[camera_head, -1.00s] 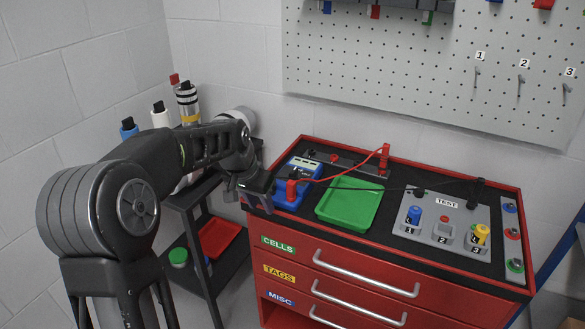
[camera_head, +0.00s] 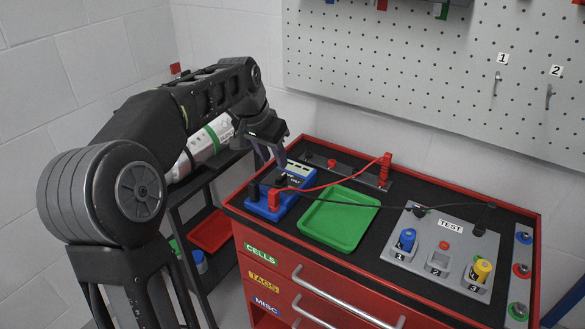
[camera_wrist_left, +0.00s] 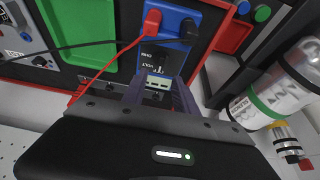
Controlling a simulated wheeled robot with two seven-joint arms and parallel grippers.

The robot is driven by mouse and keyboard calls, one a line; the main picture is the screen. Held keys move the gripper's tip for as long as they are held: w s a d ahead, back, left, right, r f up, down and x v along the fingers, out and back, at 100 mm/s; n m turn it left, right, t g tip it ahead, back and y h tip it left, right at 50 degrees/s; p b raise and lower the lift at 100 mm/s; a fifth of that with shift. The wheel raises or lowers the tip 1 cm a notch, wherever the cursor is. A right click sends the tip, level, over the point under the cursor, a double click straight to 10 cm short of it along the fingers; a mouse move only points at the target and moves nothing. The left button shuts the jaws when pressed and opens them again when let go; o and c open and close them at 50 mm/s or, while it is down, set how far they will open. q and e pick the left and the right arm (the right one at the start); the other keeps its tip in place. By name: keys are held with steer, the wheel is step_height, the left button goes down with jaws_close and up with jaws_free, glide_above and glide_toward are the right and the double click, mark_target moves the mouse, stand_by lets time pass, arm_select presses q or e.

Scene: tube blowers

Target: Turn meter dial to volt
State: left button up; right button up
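The blue meter (camera_head: 262,208) lies at the left end of the red cabinet's black top. It also shows in the left wrist view (camera_wrist_left: 178,22), with a pale display, OHM and VOLT labels and a dark dial (camera_wrist_left: 160,66). The dial's exact pointing is too small to tell. My left gripper (camera_head: 272,165) is just above the meter, pointing down. Its two fingers are apart, on either side of the dial and display area in the left wrist view (camera_wrist_left: 158,86). I cannot tell whether they touch the dial. My right gripper is not in view.
Red and black leads run from plugs (camera_head: 274,199) on the meter. A green tray (camera_head: 340,218) is beside it, then the TEST panel (camera_head: 445,248). A dark side cart (camera_head: 185,215) with bottles stands at left. A pegboard wall (camera_head: 420,70) is behind.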

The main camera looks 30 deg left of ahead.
mark_target(281, 176)
arm_select(q)
steer(key=shift+x, duration=3.85)
steer(key=shift+s+a, duration=0.1)
jaws_close()
